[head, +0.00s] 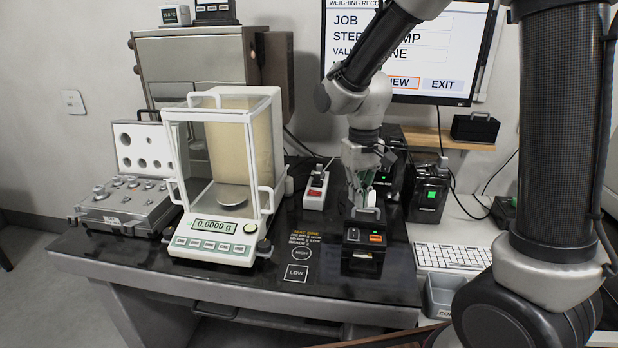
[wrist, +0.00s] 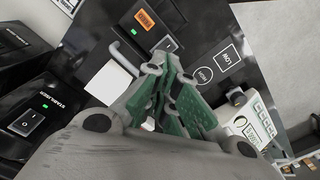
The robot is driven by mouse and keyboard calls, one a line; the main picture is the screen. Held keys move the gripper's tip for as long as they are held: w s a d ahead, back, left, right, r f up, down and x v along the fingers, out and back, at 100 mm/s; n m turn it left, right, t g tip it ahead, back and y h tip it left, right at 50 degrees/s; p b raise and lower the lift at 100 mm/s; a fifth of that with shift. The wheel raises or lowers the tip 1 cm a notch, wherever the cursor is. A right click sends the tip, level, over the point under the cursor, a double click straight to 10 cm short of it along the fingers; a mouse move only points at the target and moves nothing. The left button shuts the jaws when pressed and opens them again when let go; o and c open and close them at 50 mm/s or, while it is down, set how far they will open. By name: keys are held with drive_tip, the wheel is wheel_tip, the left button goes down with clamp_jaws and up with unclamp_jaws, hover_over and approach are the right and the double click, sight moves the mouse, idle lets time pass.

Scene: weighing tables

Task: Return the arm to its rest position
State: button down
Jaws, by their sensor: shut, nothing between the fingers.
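My gripper (head: 362,197) is shut and empty. In the head view it points down above the back of a small black device (head: 362,262) with an orange button, at the right of the dark table. My arm comes down to it from the upper right. In the wrist view my gripper's green-padded fingers (wrist: 182,98) are close together with nothing held. A white block (wrist: 110,82) with a grey handle shows beside them; I cannot tell whether they touch it. The black device (wrist: 150,25) is beyond the fingers.
A balance (head: 213,245) with a glass case reads 0.0000 g on the dark table (head: 325,285). An open weight case (head: 125,200) is at its left. Black stabilizer boxes (head: 428,195), a keyboard (head: 455,257), a grey bin (head: 440,297) and a monitor (head: 450,50) are at the right.

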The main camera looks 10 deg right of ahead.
drive_tip(key=s+d+r+m+t, duration=0.1)
drive_tip(key=s+d+r+t, duration=0.1)
drive_tip(key=s+d+r, duration=0.5)
drive_tip(key=s+d+r+m+t, duration=0.1)
drive_tip(key=s+d+r+t, duration=0.1)
drive_tip(key=s+d+r, duration=0.5)
drive_tip(key=s, duration=0.4)
drive_tip(key=shift+s+d+m+t, duration=0.3)
drive_tip(key=shift+s+d, duration=0.05)
drive_tip(key=shift+d, duration=0.05)
drive_tip(key=shift+a, duration=0.1)
drive_tip(key=w+a+f+n+g, duration=0.1)
drive_tip(key=w+a+f+n, duration=0.3)
drive_tip(key=w+a+n, duration=0.3)
drive_tip(key=w+a+f+n+g, duration=0.2)
drive_tip(key=w+a+f+n, duration=0.2)
drive_tip(key=w+a+n, duration=0.3)
drive_tip(key=w+a, duration=0.2)
drive_tip(key=w, duration=0.1)
drive_tip(key=shift+w+a, duration=0.2)
drive_tip(key=shift+a, duration=0.15)
